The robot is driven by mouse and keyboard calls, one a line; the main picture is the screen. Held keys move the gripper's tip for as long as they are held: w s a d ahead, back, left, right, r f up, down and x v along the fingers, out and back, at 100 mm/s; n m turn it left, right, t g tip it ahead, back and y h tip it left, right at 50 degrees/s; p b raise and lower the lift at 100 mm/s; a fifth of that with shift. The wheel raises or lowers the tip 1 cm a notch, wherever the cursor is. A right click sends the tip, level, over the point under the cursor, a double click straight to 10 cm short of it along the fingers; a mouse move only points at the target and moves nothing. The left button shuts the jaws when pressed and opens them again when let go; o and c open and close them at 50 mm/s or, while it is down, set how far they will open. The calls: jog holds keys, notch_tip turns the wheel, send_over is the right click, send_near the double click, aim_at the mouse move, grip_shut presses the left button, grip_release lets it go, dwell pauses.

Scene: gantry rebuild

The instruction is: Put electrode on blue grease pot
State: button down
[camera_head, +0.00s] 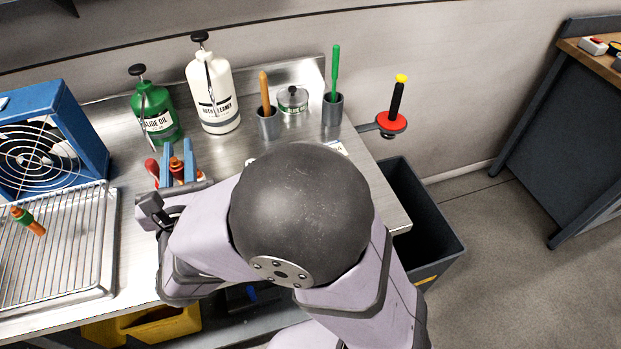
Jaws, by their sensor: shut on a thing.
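My gripper (178,165) is low over the steel bench, left of my large dark arm joint. Its two light blue fingers are shut on a small orange and dark red piece (177,173), which looks like the electrode. My arm hides its lower part. I cannot make out a blue grease pot; it may be behind my arm. A small lidded pot with a green band (293,103) stands at the back of the bench, apart from my gripper.
A green oil bottle (156,115) and a white cleaner bottle (214,98) stand behind my gripper. Grey cups (332,112) hold brushes. A blue fan (45,140) and wire rack (60,265) with an orange-green piece (28,221) are left. A dark bin (422,215) stands right.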

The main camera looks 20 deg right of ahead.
jog(key=w+d+r+m+g+h+p, duration=0.15)
jog(key=d+h, duration=0.25)
jog(key=d, duration=0.4)
jog(key=w+d+r+m+g+h, duration=0.1)
jog(key=d+r+m+h, duration=0.15)
jog(key=d, duration=0.55)
jog(key=w+d+r+m+g+h, duration=0.1)
jog(key=d+m+g+h, duration=0.2)
jog(key=d, duration=0.5)
jog(key=s+d+r+m+g+h, duration=0.1)
jog(key=s+d+m+g+h, duration=0.7)
jog(key=s, duration=0.4)
notch_tip(320, 180, down, 10)
jog(key=d, duration=0.1)
jog(key=shift+w+d+r+y, duration=0.15)
jog(key=shift+y, duration=0.3)
jog(key=shift+g, duration=0.25)
jog(key=c, duration=1.6)
grip_release()
jog(key=shift+o, duration=0.2)
